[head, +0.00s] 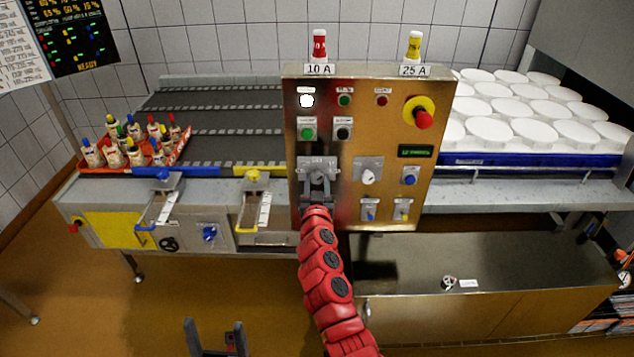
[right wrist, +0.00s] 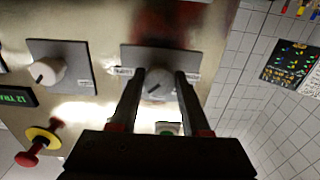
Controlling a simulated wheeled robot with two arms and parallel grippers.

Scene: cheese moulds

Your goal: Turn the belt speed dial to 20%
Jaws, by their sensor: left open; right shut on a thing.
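A gold control panel (head: 388,120) stands in the middle of the head view. My right gripper (head: 317,186) is at a grey dial on a grey plate (head: 311,164), on the panel's left side. The right wrist view shows this dial (right wrist: 157,84) between the two fingers of my right gripper (right wrist: 160,82), which are shut on it. A white dial (head: 369,176) sits to its right in the head view; it also shows in the wrist view (right wrist: 47,72). The labels are too small to tell which dial is belt speed. My left gripper (head: 215,337) is open and empty, low in the head view.
The panel also bears a red emergency button (head: 423,118), a green display (head: 416,151), push buttons and small switches. A conveyor (head: 220,118) and a red crate of bottles (head: 180,149) are left. White moulds (head: 487,131) fill the right. The floor by my left gripper looks clear.

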